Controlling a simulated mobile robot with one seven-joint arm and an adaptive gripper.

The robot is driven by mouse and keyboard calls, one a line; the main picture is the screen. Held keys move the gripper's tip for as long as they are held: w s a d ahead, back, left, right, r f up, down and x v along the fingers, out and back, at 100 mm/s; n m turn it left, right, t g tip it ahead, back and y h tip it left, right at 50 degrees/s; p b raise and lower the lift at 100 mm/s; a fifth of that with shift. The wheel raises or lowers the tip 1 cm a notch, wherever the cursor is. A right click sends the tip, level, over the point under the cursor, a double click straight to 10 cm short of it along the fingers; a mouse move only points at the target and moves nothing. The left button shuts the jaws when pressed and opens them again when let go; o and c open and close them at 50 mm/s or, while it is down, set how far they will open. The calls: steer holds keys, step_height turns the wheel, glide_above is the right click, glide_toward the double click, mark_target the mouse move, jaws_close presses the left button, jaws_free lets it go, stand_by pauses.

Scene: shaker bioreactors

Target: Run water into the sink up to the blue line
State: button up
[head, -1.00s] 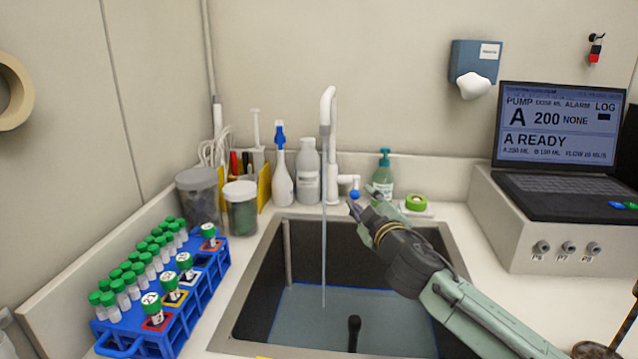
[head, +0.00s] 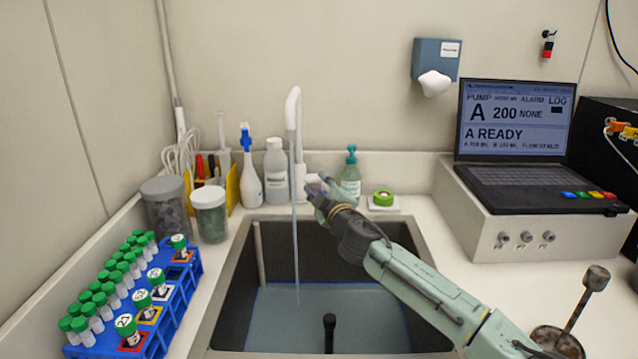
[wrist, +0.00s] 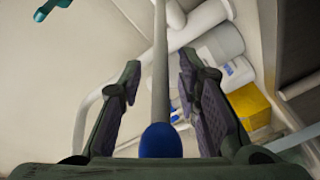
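The sink (head: 235,290) holds water (head: 365,322), and a thin stream runs into it from the white tap (head: 293,110). The blue line (head: 350,285) shows along the sink's far wall, with the water surface at or very close to it. My gripper (head: 318,188) is at the tap's base on its right side and hides the lever there. In the wrist view my gripper (wrist: 158,100) is open, its fingers on either side of the lever's blue knob (wrist: 160,141). I cannot tell whether either finger touches the knob.
A black upright rod (head: 330,332) stands in the water. Bottles (head: 276,172) and a green soap pump (head: 350,180) stand behind the sink. A blue tube rack (head: 185,290) is on the left. A laptop (head: 515,140) sits on a raised box at right.

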steer(key=shift+w, duration=0.15)
steer(key=shift+c, duration=0.2)
jaws_close()
stand_by(0.7)
